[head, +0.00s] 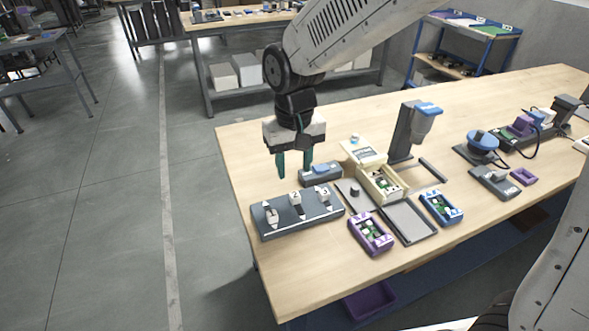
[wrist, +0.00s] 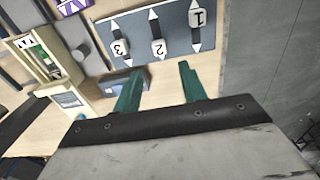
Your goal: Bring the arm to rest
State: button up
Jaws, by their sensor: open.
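My gripper (head: 294,165) hangs from my arm over the left end of the wooden table (head: 240,148), pointing down. Its two green fingers stand apart with nothing between them. In the wrist view my gripper (wrist: 159,82) also shows open and empty. A dark panel with three numbered sliders (head: 298,212) lies just in front of and below the fingers. The panel (wrist: 180,22) shows its numbers 1, 2 and 3 in the wrist view. A grey and blue device (head: 321,174) lies close to the right of the fingers, partly behind them.
A cream box (head: 382,187), a purple tray (head: 370,234), a blue tray (head: 441,207) and a grey plate (head: 408,222) lie to the right. A tall grey stand with a blue top (head: 413,130) rises behind them. The table's left edge borders open floor (head: 110,200).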

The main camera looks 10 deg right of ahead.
dwell(0.3)
jog(key=shift+s+d+f, duration=0.1)
jog(key=shift+s+d, duration=0.05)
jog(key=shift+s, duration=0.15)
jog(key=s+d+r+m, duration=0.1)
jog(key=s+d+r, duration=0.2)
jog(key=s+d, duration=0.4)
jog(key=s+d+r+m+t, duration=0.1)
jog(key=s+d+r, duration=0.3)
jog(key=s+d, duration=0.3)
jog(key=s+d+r+m, duration=0.1)
jog(key=s+d+r, duration=0.2)
jog(key=s+d, duration=0.4)
jog(key=shift+r, duration=0.2)
